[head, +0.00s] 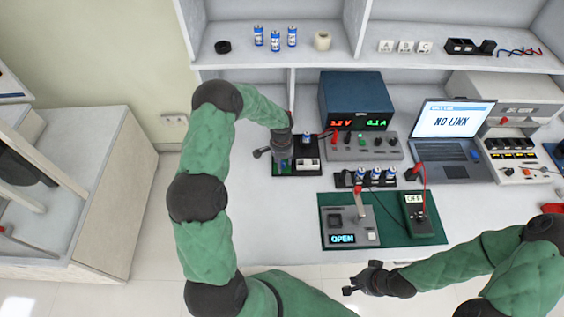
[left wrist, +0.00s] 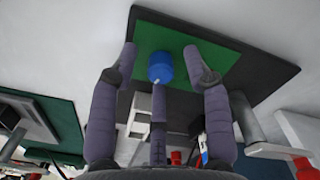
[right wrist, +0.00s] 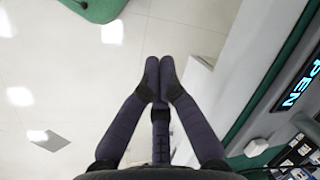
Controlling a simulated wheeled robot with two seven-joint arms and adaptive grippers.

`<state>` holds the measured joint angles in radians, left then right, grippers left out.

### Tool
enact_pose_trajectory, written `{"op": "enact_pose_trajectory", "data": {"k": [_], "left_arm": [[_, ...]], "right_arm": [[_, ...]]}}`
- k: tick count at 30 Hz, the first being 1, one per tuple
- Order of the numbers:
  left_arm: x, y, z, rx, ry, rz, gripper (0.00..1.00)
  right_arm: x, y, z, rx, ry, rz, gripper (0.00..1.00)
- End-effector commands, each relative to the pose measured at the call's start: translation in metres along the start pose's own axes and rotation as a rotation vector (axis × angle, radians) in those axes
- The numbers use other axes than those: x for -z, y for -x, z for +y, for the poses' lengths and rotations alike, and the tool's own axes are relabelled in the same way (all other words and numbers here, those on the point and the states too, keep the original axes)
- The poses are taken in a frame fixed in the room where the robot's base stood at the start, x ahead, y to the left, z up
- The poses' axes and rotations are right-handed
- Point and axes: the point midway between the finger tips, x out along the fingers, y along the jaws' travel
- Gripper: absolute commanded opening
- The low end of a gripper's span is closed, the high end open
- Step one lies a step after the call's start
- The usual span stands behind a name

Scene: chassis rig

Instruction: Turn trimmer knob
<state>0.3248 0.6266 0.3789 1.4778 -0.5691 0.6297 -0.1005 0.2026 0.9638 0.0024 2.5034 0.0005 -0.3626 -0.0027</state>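A small blue knob (left wrist: 160,67) stands on the green circuit board (left wrist: 208,55) with a black surround, seen in the left wrist view. My left gripper (left wrist: 161,62) is open, with one finger on each side of the knob and a visible gap to both. In the head view my left gripper (head: 276,158) is low over the black-based board unit (head: 310,173), and its wrist and fingers hide the knob. My right gripper (right wrist: 160,70) is shut and empty, its fingertips together over the floor. In the head view it is off the bench's front edge (head: 365,280).
A blue power supply (head: 352,95) with red and green digits stands right of the board. A green mat (head: 415,241) holds a device reading OPEN (head: 350,222) and a meter (head: 414,212). A laptop (head: 448,135) reads NO LINK. Cells (head: 275,40) stand on the shelf.

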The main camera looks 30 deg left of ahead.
Motion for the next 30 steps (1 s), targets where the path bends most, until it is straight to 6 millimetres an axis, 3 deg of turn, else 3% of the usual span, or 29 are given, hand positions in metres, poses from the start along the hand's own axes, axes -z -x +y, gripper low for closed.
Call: {"op": "enact_pose_trajectory", "data": {"k": [10, 21, 30], "left_arm": [[0.001, 0.013, -0.001, 0.002, 0.000, 0.003, 0.48], [0.001, 0.083, -0.001, 0.002, 0.000, 0.005, 0.48], [0.000, 0.117, 0.000, 0.001, 0.001, 0.002, 0.48]], "right_arm": [[0.000, 0.000, 0.000, 0.000, 0.000, 0.000, 0.00], [0.000, 0.000, 0.000, 0.000, 0.000, 0.000, 0.00], [0.000, 0.000, 0.000, 0.000, 0.000, 0.000, 0.00]]}}
